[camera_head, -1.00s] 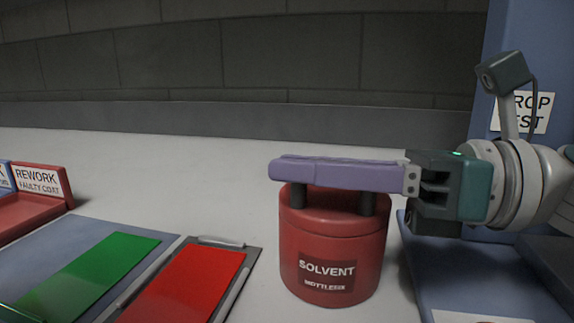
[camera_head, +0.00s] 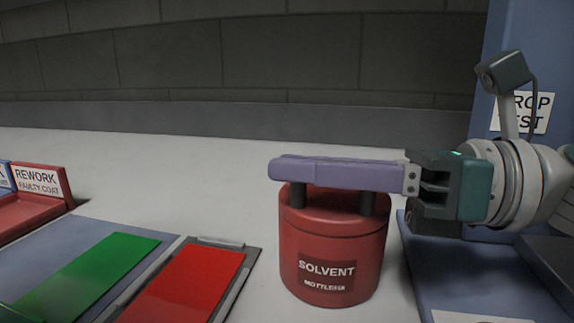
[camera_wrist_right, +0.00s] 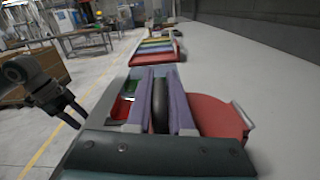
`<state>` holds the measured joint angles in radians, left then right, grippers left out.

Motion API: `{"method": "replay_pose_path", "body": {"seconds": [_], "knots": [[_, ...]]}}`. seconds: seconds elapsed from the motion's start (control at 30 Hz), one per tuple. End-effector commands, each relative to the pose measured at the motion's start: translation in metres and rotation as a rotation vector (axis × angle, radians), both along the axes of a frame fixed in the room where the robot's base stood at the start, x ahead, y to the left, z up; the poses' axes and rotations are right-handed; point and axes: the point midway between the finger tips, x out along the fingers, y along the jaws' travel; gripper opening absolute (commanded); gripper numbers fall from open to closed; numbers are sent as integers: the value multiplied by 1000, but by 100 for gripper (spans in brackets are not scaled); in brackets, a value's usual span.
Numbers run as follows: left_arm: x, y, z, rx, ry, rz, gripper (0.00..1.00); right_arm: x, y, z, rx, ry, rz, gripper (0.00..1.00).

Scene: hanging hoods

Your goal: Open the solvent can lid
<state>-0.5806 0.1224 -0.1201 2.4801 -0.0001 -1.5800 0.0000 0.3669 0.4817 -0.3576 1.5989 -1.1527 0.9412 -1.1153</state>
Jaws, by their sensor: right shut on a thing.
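The red solvent can (camera_head: 326,284), labelled SOLVENT, stands upright on the grey bench. Its red lid (camera_head: 334,222) sits on top, with a thin seam below its rim; the lid also shows in the wrist view (camera_wrist_right: 218,118). Two dark posts (camera_head: 298,195) rise from the lid to a handle. My right gripper (camera_head: 290,170) reaches in from the right, its purple fingers level and shut on the dark handle bar (camera_wrist_right: 161,105), which shows between them in the wrist view. My left gripper (camera_wrist_right: 78,117) is away at the left of the wrist view, its fingers apart and empty.
A green panel (camera_head: 90,275) and a red panel (camera_head: 185,285) lie left of the can. A red REWORK tray (camera_head: 28,219) is at far left. A blue DROP TEST stand (camera_head: 497,30) rises at right, behind my right arm. The bench behind the can is clear.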

Motion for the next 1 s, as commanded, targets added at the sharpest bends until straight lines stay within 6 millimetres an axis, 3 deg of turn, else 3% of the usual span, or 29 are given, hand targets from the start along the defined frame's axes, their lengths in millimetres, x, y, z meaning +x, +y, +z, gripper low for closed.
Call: {"method": "replay_pose_path", "body": {"seconds": [0.53, 1.0], "knots": [[0, 0, 5, -1, 0, 1, 50, 0, 0, 5, 14, 43, 5, 0], [0, -1, 28, -5, 0, 4, 50, 16, -5, 32, 109, 344, 5, 0]]}}
